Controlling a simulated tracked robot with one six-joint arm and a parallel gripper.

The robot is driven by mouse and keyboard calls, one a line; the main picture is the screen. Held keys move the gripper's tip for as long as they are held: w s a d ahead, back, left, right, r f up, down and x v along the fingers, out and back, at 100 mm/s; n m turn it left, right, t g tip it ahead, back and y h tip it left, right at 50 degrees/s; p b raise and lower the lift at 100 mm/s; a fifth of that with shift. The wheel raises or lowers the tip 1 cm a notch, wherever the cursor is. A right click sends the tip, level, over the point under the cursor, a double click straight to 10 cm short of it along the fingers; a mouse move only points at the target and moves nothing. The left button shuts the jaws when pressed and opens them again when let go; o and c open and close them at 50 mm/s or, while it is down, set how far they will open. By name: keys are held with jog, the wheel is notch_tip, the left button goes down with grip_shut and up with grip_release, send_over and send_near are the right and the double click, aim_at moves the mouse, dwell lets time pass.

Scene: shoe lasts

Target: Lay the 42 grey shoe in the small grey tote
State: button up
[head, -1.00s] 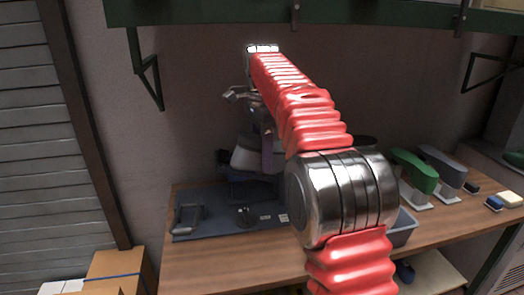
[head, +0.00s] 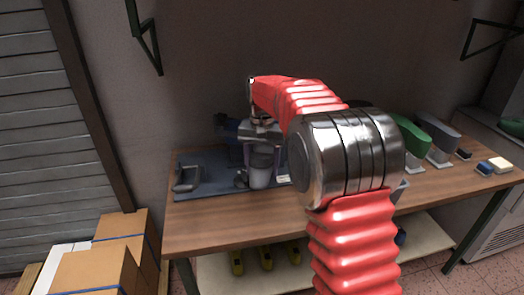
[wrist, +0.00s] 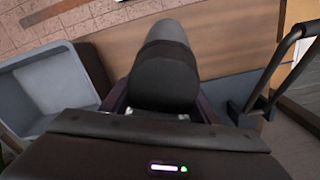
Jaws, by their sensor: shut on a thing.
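My gripper (head: 262,152) is shut on a grey shoe (head: 260,178), which hangs below it in front of the blue-grey mat (head: 215,192). In the wrist view the grey shoe (wrist: 168,60) shows dark and rounded between the fingers of my gripper (wrist: 160,108), its far end pointing up the picture. Its size mark is not readable. The small grey tote (wrist: 60,80) is left of the shoe in the wrist view and looks empty where it shows. In the head view my arm hides nearly all of the tote.
A green shoe (head: 412,138) and another grey shoe (head: 438,140) stand on the wooden table (head: 240,225) to the right. A dark handled tool (head: 187,178) is on the mat's left. Cardboard boxes (head: 95,270) are left of the table. Yellow things (head: 266,257) lie on the shelf below.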

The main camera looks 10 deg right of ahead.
notch_tip(320, 180, down, 6)
jog(key=s+n, duration=0.1)
jog(key=n, duration=0.3)
jog(key=shift+s+n, duration=0.3)
jog(key=shift+s, duration=0.1)
jog(key=shift+s+d, duration=0.1)
